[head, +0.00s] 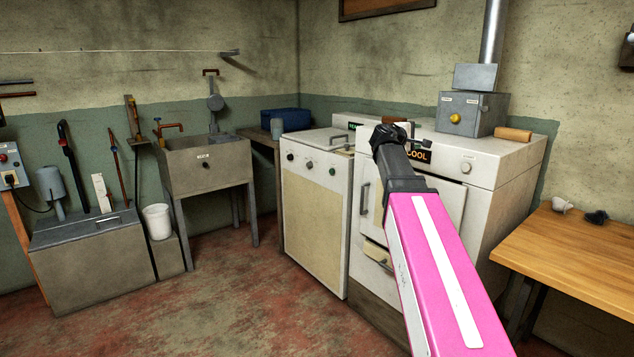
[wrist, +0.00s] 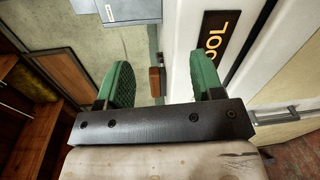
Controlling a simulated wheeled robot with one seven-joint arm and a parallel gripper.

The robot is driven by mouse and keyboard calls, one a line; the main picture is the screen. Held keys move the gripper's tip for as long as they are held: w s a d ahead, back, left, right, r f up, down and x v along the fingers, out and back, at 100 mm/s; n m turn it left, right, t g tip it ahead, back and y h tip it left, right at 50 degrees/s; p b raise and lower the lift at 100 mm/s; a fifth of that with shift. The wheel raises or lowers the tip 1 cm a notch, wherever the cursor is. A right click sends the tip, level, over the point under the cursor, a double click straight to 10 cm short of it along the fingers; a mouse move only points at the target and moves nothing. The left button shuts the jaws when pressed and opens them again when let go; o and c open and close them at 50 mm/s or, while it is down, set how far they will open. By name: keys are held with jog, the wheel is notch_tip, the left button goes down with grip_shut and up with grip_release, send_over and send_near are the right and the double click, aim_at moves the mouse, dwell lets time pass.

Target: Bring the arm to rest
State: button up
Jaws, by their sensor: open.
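My gripper (wrist: 161,88) shows in the wrist view with two green ridged fingers set wide apart, open and with nothing between them. In the head view my pink arm reaches up from the lower right, and its dark end (head: 393,143) is in front of the white appliance (head: 510,165) marked COOL. In the wrist view the COOL label (wrist: 217,35) is just beyond the right finger. The fingertips are hard to make out in the head view.
A wooden table (head: 580,250) with two small items stands at the right. A grey metal box (head: 472,114) with a pipe and a wooden block (head: 513,135) sit on the appliance. A sink (head: 207,165) and a grey chest (head: 93,260) stand left. The floor at lower left is clear.

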jog(key=s+a+f+m+g+y, duration=0.2)
jog(key=s+f+y, duration=0.15)
jog(key=f, duration=1.15)
jog(key=s+a+f+m+g+y, duration=0.25)
jog(key=s+f, duration=0.25)
jog(key=f, duration=0.9)
jog(key=s+a+f+m+g+y, duration=0.2)
jog(key=s+a+f, duration=0.3)
jog(key=s+f, duration=0.4)
jog(key=s+a+f+m+g+y, duration=0.3)
jog(key=s+f, duration=0.6)
jog(key=f, duration=0.4)
jog(key=shift+s+a+f+g+y, duration=0.3)
jog(key=shift+a+g+y, duration=0.15)
jog(key=shift+a+y, duration=0.75)
